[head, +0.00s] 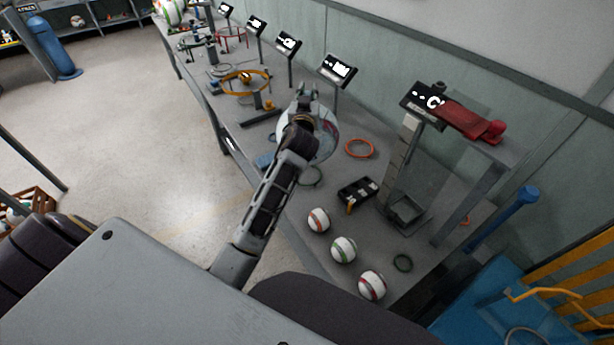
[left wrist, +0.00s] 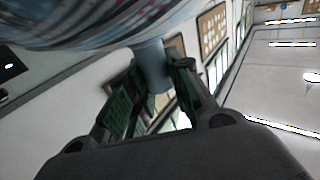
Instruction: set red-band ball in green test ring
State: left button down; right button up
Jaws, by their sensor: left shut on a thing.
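The white red-band ball (head: 372,285) rests on the workbench near its front edge. I cannot tell which is the green test ring. My left gripper (head: 307,92) is far up the bench, away from the red-band ball. It is shut on a pale blue-grey stub (left wrist: 151,66), with a large rounded, striped pale body (left wrist: 90,25) beside it in the left wrist view. A whitish round thing (head: 328,138) shows partly behind the gripper. My right gripper is not in view.
A green-band ball (head: 343,250) and an orange-band ball (head: 318,220) sit in line with the red-band one. Small displays line the wall.

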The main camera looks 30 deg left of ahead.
pick_arm(q)
jog(key=shift+a+f, duration=0.2)
jog(key=shift+a, duration=0.05)
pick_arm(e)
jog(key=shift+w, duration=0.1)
pick_arm(q)
jog(key=shift+s, duration=0.1)
notch_tip(320, 180, down, 6)
jog(key=shift+f+b, duration=0.15)
jog(key=shift+b, duration=0.15)
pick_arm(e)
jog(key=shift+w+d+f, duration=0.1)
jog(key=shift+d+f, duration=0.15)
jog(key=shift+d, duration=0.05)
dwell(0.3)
pick_arm(q)
notch_tip(320, 180, down, 4)
jog(key=shift+r, duration=0.15)
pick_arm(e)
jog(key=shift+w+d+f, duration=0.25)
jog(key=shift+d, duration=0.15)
